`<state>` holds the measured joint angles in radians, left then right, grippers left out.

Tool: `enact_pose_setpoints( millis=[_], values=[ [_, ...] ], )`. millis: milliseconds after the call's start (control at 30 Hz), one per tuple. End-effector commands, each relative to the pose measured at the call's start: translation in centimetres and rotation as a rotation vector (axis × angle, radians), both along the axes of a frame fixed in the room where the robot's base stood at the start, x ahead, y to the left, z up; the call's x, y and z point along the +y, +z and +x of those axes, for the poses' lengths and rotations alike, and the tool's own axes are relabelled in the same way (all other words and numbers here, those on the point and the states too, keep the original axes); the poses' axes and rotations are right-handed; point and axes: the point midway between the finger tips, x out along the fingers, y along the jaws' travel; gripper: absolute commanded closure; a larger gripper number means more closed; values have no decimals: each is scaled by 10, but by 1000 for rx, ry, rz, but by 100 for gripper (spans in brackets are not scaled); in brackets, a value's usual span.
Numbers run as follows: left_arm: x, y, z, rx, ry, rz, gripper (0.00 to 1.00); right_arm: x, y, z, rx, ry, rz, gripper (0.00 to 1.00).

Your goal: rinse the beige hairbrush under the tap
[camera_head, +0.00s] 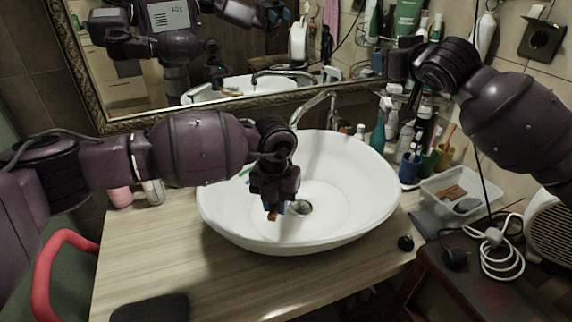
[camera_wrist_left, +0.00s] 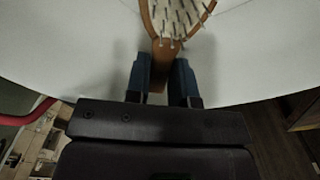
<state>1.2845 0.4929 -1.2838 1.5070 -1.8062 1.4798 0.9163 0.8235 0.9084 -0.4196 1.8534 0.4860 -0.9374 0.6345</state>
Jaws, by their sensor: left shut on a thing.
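My left gripper (camera_head: 274,208) is over the white basin (camera_head: 350,215), pointing down into it. It is shut on the hairbrush (camera_wrist_left: 159,58), whose beige-brown handle is between the fingers in the left wrist view. The bristled head (camera_wrist_left: 178,14) extends past the fingertips and is cut off by the top edge. In the head view the brush is mostly hidden by the gripper. The metal tap (camera_head: 318,106) stands behind the basin, its spout over the back rim; I cannot tell whether water runs. My right gripper (camera_head: 408,92) is at upper right, before the mirror, its fingers unclear.
Bottles and a blue cup (camera_head: 409,170) crowd the right back. A clear plastic tray (camera_head: 485,184) and a white cable (camera_head: 503,262) lie at right. A red chair arm (camera_head: 45,275) is at left. The wooden counter (camera_head: 225,280) is mostly clear in front.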

Motion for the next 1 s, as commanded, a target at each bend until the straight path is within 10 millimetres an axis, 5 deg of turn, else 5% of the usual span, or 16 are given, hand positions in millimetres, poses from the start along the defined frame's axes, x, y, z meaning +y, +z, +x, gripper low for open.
enact_pose_setpoints(
  millis=[600,1000],
  values=[
    [3,26,-29,-1,-1,1,100,0,51,-6,-26,0,0,49],
    [3,26,-32,0,0,0,100,0,52,-7,-26,0,0,49]
  ],
)
